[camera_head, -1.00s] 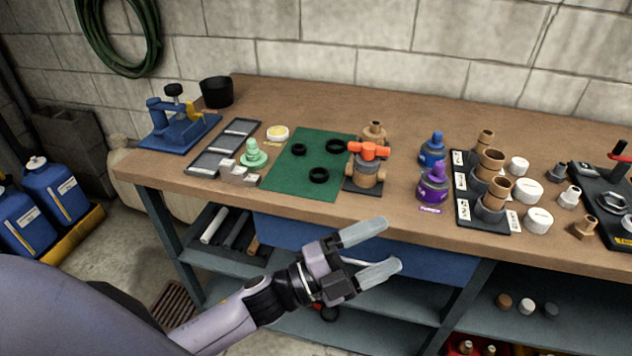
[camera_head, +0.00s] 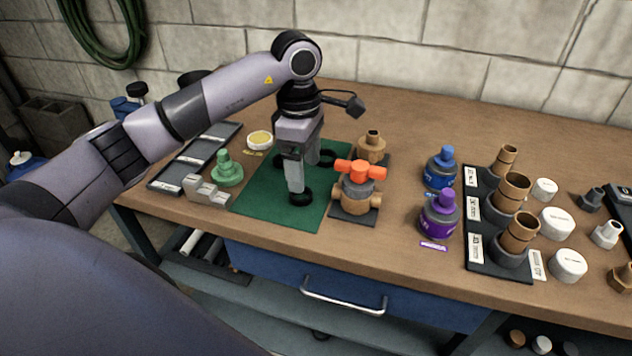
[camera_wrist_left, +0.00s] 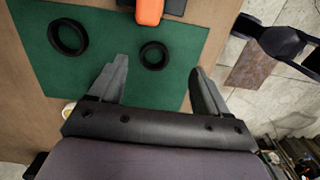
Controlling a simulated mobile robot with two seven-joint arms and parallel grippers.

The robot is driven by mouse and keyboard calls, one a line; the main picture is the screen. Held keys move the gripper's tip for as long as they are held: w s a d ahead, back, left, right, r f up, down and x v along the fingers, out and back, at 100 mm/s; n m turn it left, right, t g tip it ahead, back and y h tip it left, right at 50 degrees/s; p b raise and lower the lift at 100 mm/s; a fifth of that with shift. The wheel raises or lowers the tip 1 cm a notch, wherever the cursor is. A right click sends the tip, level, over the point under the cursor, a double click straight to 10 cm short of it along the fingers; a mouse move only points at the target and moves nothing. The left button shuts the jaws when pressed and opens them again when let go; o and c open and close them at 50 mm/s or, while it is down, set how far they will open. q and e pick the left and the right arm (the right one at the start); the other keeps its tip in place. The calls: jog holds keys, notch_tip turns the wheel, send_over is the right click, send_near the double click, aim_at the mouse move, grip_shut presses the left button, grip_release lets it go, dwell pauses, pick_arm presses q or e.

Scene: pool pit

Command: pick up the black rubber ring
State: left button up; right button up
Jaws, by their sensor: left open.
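Black rubber rings lie flat on a green mat (camera_head: 262,205) on the workbench. In the head view, the near ring (camera_head: 300,198) is at the fingertips of my left gripper (camera_head: 302,178), and the far ring (camera_head: 327,158) is partly hidden behind it. The left wrist view shows the near ring (camera_wrist_left: 153,67) ahead of the gap between the fingers and the far ring (camera_wrist_left: 66,52) to the left, outside them. My left gripper (camera_wrist_left: 159,68) is open, pointing down, with nothing between its fingers. A third ring is hidden now. My right gripper is not in view.
A valve with an orange handle (camera_head: 360,170) stands close to the right of the mat. A green stepped part (camera_head: 226,170) and grey blocks (camera_head: 205,192) are to the left. Blue (camera_head: 440,168) and purple (camera_head: 438,215) bottles stand further right.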

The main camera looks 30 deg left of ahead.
aim_at(303, 198)
pick_arm(q)
jog(key=shift+w+a+r+y, duration=0.1)
jog(key=shift+w+a+y, duration=0.25)
jog(key=shift+a, duration=0.25)
jog(key=f, duration=0.2)
jog(key=f+p, duration=0.1)
jog(key=f, duration=0.3)
jog(key=shift+s+d+f, duration=0.2)
jog(key=shift+s+f, duration=0.05)
jog(key=c, duration=1.1)
